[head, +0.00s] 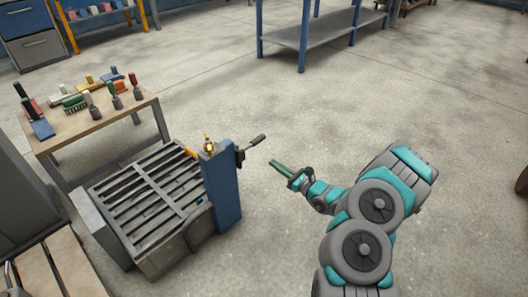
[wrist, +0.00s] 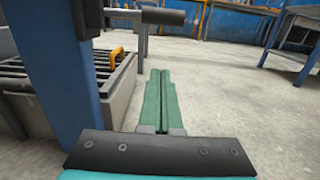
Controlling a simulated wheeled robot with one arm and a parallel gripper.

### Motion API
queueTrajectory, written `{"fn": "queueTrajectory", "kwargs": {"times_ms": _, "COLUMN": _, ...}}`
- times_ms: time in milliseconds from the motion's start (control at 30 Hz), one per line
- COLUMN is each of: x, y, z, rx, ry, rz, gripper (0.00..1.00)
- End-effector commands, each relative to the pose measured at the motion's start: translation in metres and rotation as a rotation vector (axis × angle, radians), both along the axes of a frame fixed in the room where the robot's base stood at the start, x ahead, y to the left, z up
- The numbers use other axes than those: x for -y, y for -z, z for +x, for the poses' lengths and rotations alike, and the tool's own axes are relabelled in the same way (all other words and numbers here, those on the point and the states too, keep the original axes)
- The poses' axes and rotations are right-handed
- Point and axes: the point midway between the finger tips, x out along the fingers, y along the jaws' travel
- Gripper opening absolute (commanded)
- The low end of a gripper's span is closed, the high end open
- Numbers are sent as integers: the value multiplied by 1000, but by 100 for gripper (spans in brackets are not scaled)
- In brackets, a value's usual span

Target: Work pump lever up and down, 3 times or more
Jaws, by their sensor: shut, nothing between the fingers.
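The pump lever (head: 251,142) is a short grey bar with a dark grip, sticking out to the right from the top of a blue post (head: 222,187). In the head view it slants up toward its grip. In the wrist view the lever's dark grip (wrist: 163,17) shows at the top, beyond and above my fingertips. My gripper (head: 273,164) has green fingers pressed together, with nothing between them. It is to the right of the post, a little below the lever and apart from it. The fingers (wrist: 159,75) point forward in the wrist view.
A grey slatted mould (head: 150,205) stands left of the post, with a brass fitting (head: 208,144) near the post top. A wooden bench (head: 95,122) with brushes and tools is behind it. A blue shelf table (head: 318,35) stands far back. The floor right of the post is clear.

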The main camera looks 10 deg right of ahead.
Motion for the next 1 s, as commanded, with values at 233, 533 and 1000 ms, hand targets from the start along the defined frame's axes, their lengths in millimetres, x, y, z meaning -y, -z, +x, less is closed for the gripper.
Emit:
{"fn": "queueTrajectory", "kwargs": {"times_ms": 233, "x": -33, "y": -1, "z": 39, "rx": -1, "ry": -7, "rz": -2, "gripper": 0}}
{"fn": "queueTrajectory", "kwargs": {"times_ms": 533, "x": -34, "y": -34, "z": 46, "rx": 2, "ry": -2, "rz": -1, "gripper": 0}}
{"fn": "queueTrajectory", "kwargs": {"times_ms": 1000, "x": -35, "y": -41, "z": 46, "rx": -2, "ry": -3, "rz": -1, "gripper": 0}}
